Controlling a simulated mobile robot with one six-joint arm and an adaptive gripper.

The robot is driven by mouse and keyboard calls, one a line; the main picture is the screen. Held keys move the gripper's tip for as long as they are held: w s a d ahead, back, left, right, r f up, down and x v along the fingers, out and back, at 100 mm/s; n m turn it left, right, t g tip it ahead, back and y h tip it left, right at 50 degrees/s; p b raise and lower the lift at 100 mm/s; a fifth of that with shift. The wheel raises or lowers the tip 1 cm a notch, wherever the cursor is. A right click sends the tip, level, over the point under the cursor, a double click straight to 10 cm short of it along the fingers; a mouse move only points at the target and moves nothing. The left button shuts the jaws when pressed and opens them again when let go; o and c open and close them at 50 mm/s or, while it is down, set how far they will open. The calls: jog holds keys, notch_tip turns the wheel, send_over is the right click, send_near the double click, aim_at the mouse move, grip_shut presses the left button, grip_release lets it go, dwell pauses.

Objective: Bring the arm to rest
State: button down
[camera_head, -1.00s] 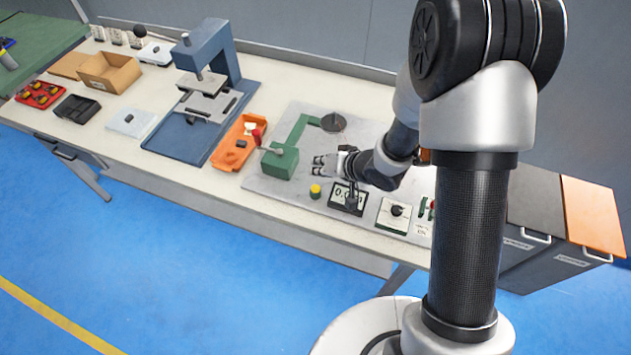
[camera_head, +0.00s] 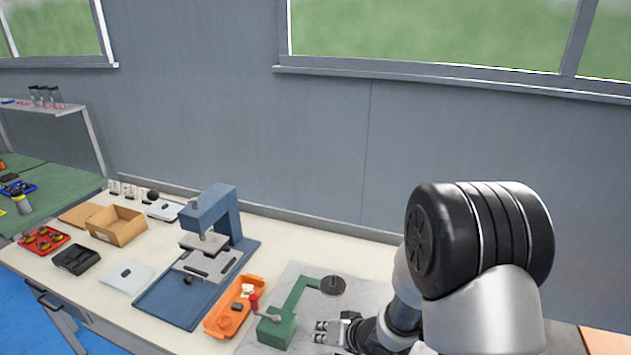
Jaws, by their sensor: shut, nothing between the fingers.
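My gripper (camera_head: 322,332) is near the bottom edge of the head view, just right of the green coil winder (camera_head: 281,328) with its red-knobbed lever. Its fingers are shut with nothing between them. The gripper sits over or beside the grey plate (camera_head: 297,275) that bears the winder; I cannot tell its height above it. My arm rises in the right of the view and hides part of the bench and wall. The lower part of my arm is out of the picture.
An orange tray (camera_head: 219,327) with small parts lies left of the winder. A blue press (camera_head: 213,222) stands beyond it. A cardboard box (camera_head: 117,228), a black tray (camera_head: 75,261) and a red tray (camera_head: 43,241) sit farther left. The grey wall (camera_head: 240,120) is behind.

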jog(key=d+r+t+h, duration=0.1)
jog(key=d+r+h, duration=0.3)
jog(key=d+r, duration=0.5)
jog(key=s+d+r+h, duration=0.3)
jog(key=s+d+r, duration=0.25)
jog(key=r, duration=0.45)
jog(key=s+a+r+g, duration=0.1)
jog(key=s+r, duration=0.1)
jog(key=s, duration=0.8)
jog(key=s+r+g, duration=0.1)
jog(key=s+r, duration=0.2)
jog(key=s, duration=0.8)
jog(key=shift+a+r+g+y, duration=0.2)
jog(key=shift+a+g+y, duration=0.2)
